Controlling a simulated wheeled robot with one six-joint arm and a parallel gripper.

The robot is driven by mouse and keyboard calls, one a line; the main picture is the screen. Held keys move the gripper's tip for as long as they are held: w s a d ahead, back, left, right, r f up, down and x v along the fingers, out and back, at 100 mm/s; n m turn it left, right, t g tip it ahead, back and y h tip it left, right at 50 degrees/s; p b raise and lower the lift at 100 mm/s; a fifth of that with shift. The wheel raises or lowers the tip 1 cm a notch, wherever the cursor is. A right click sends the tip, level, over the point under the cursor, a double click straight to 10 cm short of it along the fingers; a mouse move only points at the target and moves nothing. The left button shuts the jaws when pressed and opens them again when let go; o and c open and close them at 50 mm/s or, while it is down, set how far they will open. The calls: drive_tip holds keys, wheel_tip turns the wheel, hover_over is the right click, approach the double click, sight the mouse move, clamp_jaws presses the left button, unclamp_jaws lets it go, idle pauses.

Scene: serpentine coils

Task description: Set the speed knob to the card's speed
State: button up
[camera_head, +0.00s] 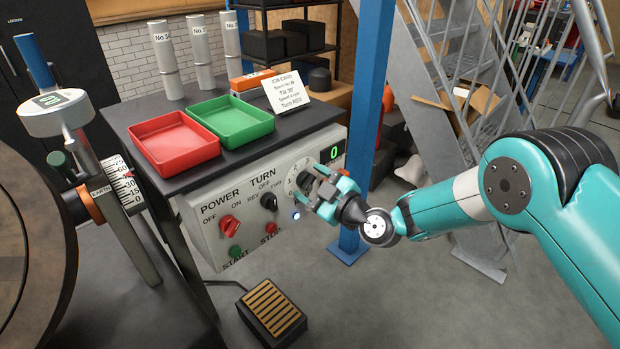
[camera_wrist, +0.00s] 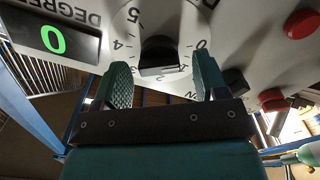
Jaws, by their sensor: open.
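The job card (camera_head: 288,92) stands on the bench top behind the panel; its last line seems to read Turn REV, but its speed figure is too small to read surely. The speed knob is dark and sits in a white numbered dial (camera_head: 294,178) on the grey panel; my gripper partly covers it. In the wrist view the knob (camera_wrist: 160,52) lies between my fingertips, with 0, 4 and 5 visible around it. My gripper (camera_head: 322,184) is open, one finger on each side of the knob, with gaps visible. The knob's exact setting cannot be told.
The green display (camera_head: 335,154) reads 0. The red power knob (camera_head: 229,225), black turn switch (camera_head: 269,202), green start button (camera_head: 235,252) and red stop button (camera_head: 271,229) are left of the dial. Red (camera_head: 198,160) and green trays (camera_head: 258,131) sit above. A blue post (camera_head: 366,110) stands behind.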

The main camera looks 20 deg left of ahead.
drive_tip(key=shift+w+a, duration=0.15)
drive_tip(key=shift+a, duration=0.25)
drive_tip(key=shift+c, duration=0.2)
drive_tip(key=c, duration=0.9)
